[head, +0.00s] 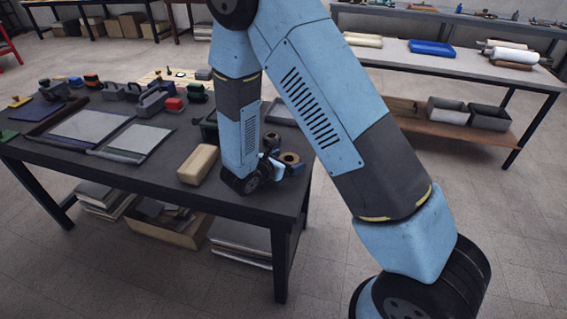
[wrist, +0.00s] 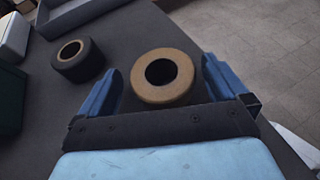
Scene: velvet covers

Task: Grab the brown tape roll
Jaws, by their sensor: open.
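The brown tape roll (wrist: 163,76) lies flat on the dark table, its round hole facing up toward the wrist camera. My gripper (wrist: 160,85) is open, with one blue finger on each side of the roll in the wrist view; I cannot tell whether either finger touches it. A black tape roll (wrist: 78,60) with a tan core lies to the left, outside the left finger. In the head view the brown roll (head: 290,158) shows beside my gripper (head: 283,168) near the table's right end.
A tan block (head: 198,164) lies left of my gripper on the table (head: 225,200). In the wrist view a dark green box (wrist: 10,98) stands at the left and a grey tray (wrist: 75,14) at the top left. The table's right edge is close.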

